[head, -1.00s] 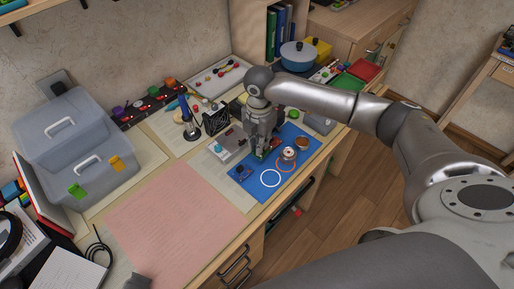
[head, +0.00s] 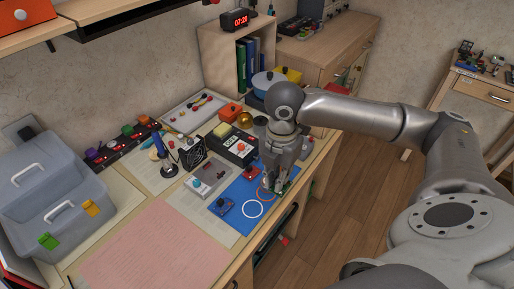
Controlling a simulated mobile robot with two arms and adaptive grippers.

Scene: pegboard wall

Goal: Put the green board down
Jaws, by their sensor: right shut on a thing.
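My right gripper (head: 271,186) points down over the right part of the blue mat (head: 237,190) on the desk. It is shut on the green board (head: 284,188), of which only a thin green edge shows beside the fingers. The rest of the board is hidden by the gripper. I cannot tell whether the board touches the mat. My left gripper is not in view.
A white ring (head: 252,209), an orange ring (head: 265,196) and a small blue module (head: 222,207) lie on the mat. A grey device (head: 208,180) and a black box (head: 233,148) stand behind. A pink sheet (head: 155,250) lies left; the desk's front edge is close.

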